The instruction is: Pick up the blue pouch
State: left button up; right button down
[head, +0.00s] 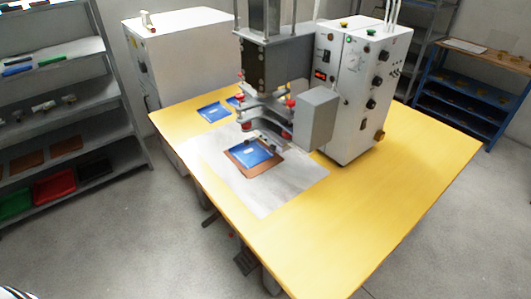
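A blue pouch (246,153) with a small pale mark lies on a brown plate (273,164) under the head of the welding press (268,65). The press head hides part of its back edge. A second flat blue pouch (213,112) lies farther back on the yellow table, left of the press. A third blue piece (234,101) beside it is partly hidden by the press. I cannot tell which of these the task means. Neither of my grippers is in view.
The yellow table (390,190) has bare room at the right and front. A grey sheet (215,160) lies under the plate. A white control box (355,90) stands right of the press. Shelves (60,130) stand left; a blue rack (470,95) stands right.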

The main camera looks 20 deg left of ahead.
aim_at(252, 154)
jog(key=j+z, duration=0.15)
jog(key=z, duration=0.3)
jog(key=i+j+z, duration=0.1)
jog(key=z, duration=0.35)
jog(key=j+z, duration=0.3)
jog(key=z, duration=0.2)
jog(key=j+z, duration=0.15)
jog(key=z, duration=0.3)
jog(key=k+j+z, duration=0.4)
jog(key=j, duration=0.5)
jog(key=k+j+z, duration=0.4)
jog(key=k+j, duration=0.2)
jog(key=j, duration=0.15)
jog(key=k+j+z, duration=0.4)
jog(key=k+j, duration=0.2)
